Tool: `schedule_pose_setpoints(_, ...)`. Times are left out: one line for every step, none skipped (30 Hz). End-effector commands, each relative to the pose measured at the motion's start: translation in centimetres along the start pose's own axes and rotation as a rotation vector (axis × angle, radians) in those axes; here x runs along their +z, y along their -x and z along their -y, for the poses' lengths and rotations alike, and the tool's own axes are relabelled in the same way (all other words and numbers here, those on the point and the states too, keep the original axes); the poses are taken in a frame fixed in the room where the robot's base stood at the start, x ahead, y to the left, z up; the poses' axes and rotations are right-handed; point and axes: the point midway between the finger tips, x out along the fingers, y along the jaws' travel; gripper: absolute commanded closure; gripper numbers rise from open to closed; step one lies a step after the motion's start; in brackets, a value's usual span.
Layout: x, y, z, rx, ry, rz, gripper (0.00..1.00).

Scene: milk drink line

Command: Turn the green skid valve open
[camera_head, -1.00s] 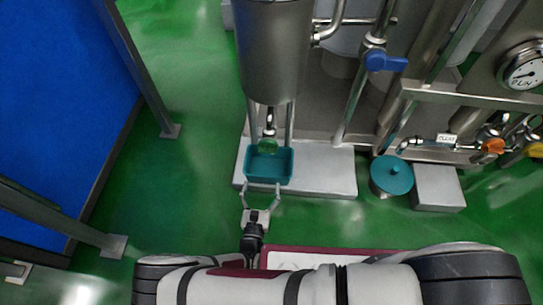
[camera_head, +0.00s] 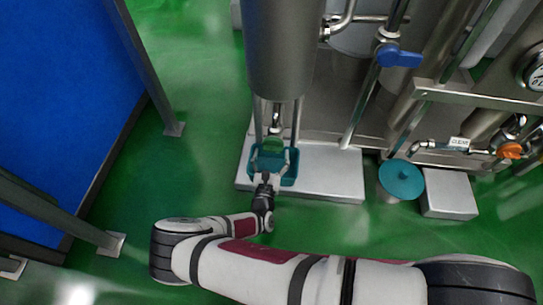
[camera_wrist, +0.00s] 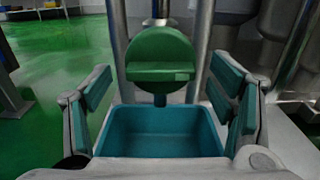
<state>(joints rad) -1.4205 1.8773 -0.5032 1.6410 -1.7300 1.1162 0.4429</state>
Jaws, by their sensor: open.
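The green valve (camera_head: 272,145) is under the large steel tank, above a teal bin (camera_head: 289,178). In the wrist view the valve (camera_wrist: 160,52) is a round green disc with a level bar-shaped handle across it and a short stem below. My gripper (camera_head: 272,160) reaches over the bin towards the valve. In the wrist view my gripper (camera_wrist: 161,88) is open, with one green-padded finger on each side of the valve. Clear gaps show between the pads and the handle; nothing is held. The teal bin (camera_wrist: 160,130) shows below, between the fingers.
The steel tank (camera_head: 280,50) and its legs stand close around the valve. A grey plinth (camera_head: 330,175) lies below. To the right are a blue-handled valve (camera_head: 398,56), an orange handle (camera_head: 509,150) and a teal-lidded pot (camera_head: 402,180). Green floor (camera_head: 195,180) is clear at left.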

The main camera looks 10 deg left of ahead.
Motion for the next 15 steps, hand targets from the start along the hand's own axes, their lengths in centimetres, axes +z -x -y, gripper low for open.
schedule_pose_setpoints(-0.06,-0.30,0.03,-0.001,-0.001,0.000,0.23)
schedule_pose_setpoints(-0.04,-0.43,0.03,-0.001,-0.001,0.000,0.23)
schedule_pose_setpoints(-0.01,-0.56,0.04,-0.001,0.000,0.000,0.23)
schedule_pose_setpoints(0.01,-0.62,0.04,-0.001,0.000,0.000,0.23)
schedule_pose_setpoints(0.02,-0.66,0.04,-0.001,0.000,0.000,0.23)
schedule_pose_setpoints(0.03,-0.69,0.04,-0.001,0.000,0.000,0.23)
schedule_pose_setpoints(0.04,-0.69,0.04,-0.001,0.000,0.000,0.23)
schedule_pose_setpoints(0.05,-0.69,0.04,-0.001,0.000,0.000,0.23)
schedule_pose_setpoints(0.05,-0.68,0.04,-0.001,0.000,0.000,0.23)
schedule_pose_setpoints(0.05,-0.68,0.04,-0.001,0.000,0.000,0.23)
schedule_pose_setpoints(0.05,-0.67,0.04,-0.001,0.000,0.000,0.23)
schedule_pose_setpoints(0.05,-0.67,0.04,-0.001,0.000,0.000,0.28)
schedule_pose_setpoints(0.04,-0.66,0.04,-0.001,0.000,0.000,0.35)
schedule_pose_setpoints(0.04,-0.66,0.04,-0.001,0.000,0.000,0.41)
schedule_pose_setpoints(0.04,-0.66,0.04,-0.001,0.000,0.000,0.51)
